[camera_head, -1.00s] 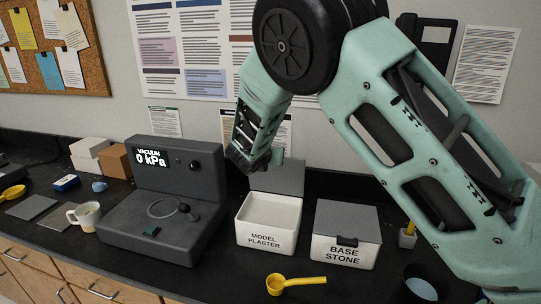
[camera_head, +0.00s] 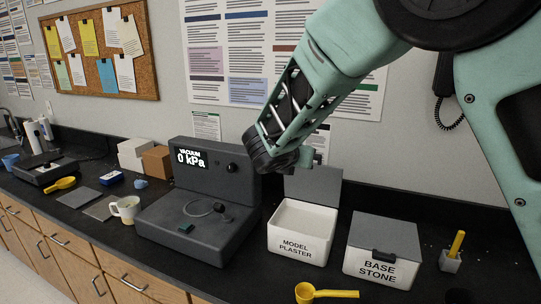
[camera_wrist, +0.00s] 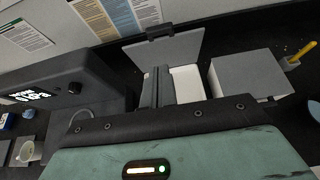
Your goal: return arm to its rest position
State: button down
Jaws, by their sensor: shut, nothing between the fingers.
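My teal arm reaches in from the upper right in the head view. My gripper (camera_head: 306,157) hangs above and behind the open model plaster bin, near the vacuum machine's right side. In the wrist view my gripper's dark fingers (camera_wrist: 160,86) are together and empty, seen against the white bin. No object is held.
The vacuum machine (camera_head: 200,215) reads 0 kPa. The model plaster bin (camera_head: 298,243) has its lid up; the base stone bin (camera_head: 380,268) is closed. A yellow scoop (camera_head: 325,293) lies at the counter's front. A white mug (camera_head: 124,209) stands left of the machine.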

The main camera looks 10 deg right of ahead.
jog(key=s+a+f+m+g+y+b, duration=0.1)
jog(key=s+f+m+g+y+b, duration=0.1)
jog(key=s+m, duration=0.5)
jog(key=s+a+f+m+g+y+b, duration=0.2)
jog(key=s+f+m, duration=0.4)
jog(key=s, duration=1.3)
jog(key=s+a+f+m+g+y+b, duration=0.2)
jog(key=s+f+m+g, duration=0.3)
jog(key=s, duration=0.8)
jog(key=m+g+y+b, duration=0.1)
jog(key=m, duration=0.2)
jog(key=shift+y, duration=0.3)
jog(key=shift+w+f, duration=0.1)
